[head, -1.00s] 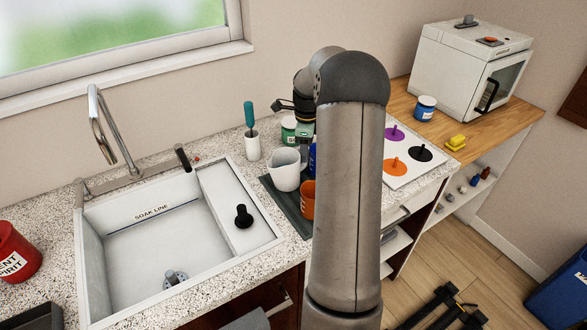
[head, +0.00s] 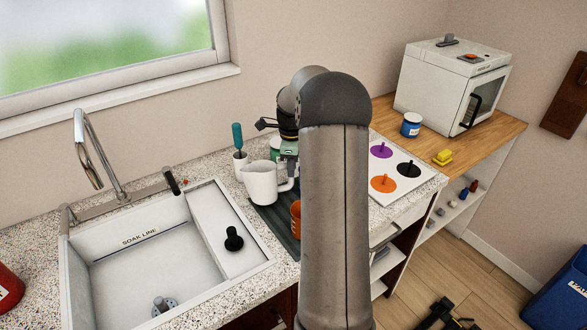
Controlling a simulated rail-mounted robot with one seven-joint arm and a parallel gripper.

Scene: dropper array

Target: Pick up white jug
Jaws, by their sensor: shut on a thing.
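The white jug (head: 262,184) is upright above the dark ribbed mat (head: 277,219) beside the sink, with its handle on the right. It looks slightly raised, though the gap under it is hard to see. My gripper (head: 290,172) points down at the handle and is shut on it. The fingertips are small and partly hidden by my arm.
An orange cup (head: 296,212) stands close at the jug's right, partly behind my arm. A white holder (head: 240,164) with a teal-handled tool (head: 237,136) and a green jar (head: 275,148) stand behind. The sink (head: 160,250) lies left.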

